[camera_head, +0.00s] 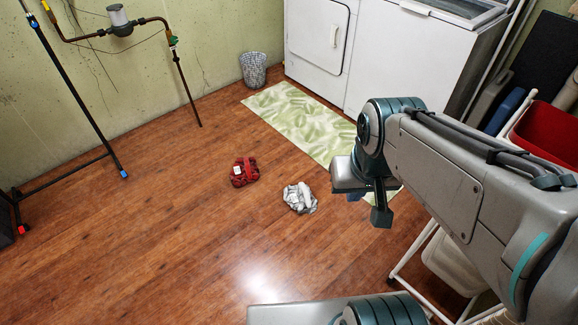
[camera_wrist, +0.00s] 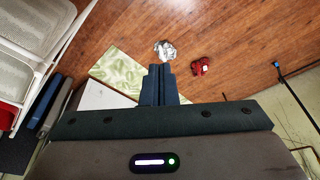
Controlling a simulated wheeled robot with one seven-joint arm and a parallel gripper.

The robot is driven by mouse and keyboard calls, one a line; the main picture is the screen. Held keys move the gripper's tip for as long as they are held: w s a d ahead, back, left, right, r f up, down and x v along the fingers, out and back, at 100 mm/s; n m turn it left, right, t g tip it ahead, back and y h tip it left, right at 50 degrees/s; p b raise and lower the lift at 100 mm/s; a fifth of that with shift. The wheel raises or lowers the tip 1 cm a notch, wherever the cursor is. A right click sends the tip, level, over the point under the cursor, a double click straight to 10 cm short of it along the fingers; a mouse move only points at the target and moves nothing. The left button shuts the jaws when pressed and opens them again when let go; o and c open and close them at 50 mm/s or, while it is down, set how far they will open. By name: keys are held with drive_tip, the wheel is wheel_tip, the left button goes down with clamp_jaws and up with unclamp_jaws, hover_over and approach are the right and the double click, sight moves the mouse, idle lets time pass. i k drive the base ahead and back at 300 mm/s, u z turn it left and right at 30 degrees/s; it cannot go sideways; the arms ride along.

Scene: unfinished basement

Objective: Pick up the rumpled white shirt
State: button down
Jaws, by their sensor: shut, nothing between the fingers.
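The rumpled white shirt (camera_head: 300,197) lies in a small heap on the wooden floor, near the green leaf-patterned rug. It also shows in the wrist view (camera_wrist: 165,50), just beyond my fingertips. My gripper (camera_wrist: 160,70) is shut and empty, with its two dark fingers together. In the head view my arm reaches in from the right, and its end hangs above the floor to the right of the shirt, apart from it. The fingers are mostly hidden behind my wrist there.
A red crumpled cloth (camera_head: 244,172) lies left of the shirt. The green rug (camera_head: 300,122) runs before the white appliances (camera_head: 318,40). A wastebasket (camera_head: 253,69) stands at the wall, a black rack (camera_head: 75,95) at left. A white folding frame (camera_head: 412,250) stands under my arm. The front-left floor is clear.

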sight(299, 197)
drive_tip(key=z, duration=0.15)
drive_tip(key=i, duration=1.6)
drive_tip(key=u, duration=0.2)
